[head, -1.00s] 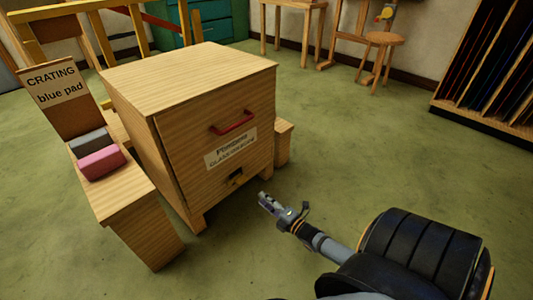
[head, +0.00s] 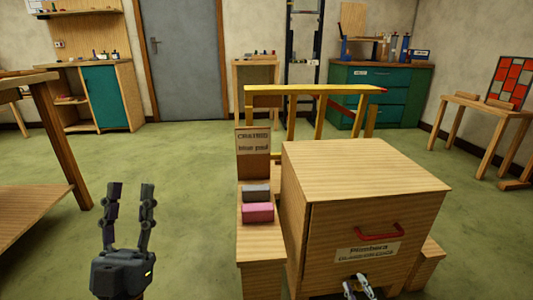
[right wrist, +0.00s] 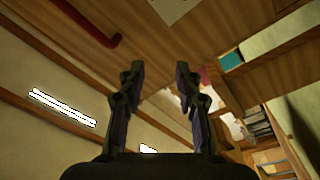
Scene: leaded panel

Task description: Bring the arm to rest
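My left gripper (head: 131,190) is raised at the lower left of the head view, its two fingers pointing up and apart, with nothing between them. My right gripper (head: 356,283) shows at the bottom edge of the head view, in front of the lower front of a wooden cabinet (head: 365,165). In the right wrist view my right gripper (right wrist: 158,75) has its fingers apart and empty. The rest of the right arm is cut off below the head view.
The cabinet has a red handle (head: 377,233) and a label. Left of it, a bench (head: 262,245) bears a grey pad (head: 256,191) and a pink pad (head: 258,212) before a "CRATING" sign (head: 253,142). A table (head: 35,165) stands at far left. Green floor lies between.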

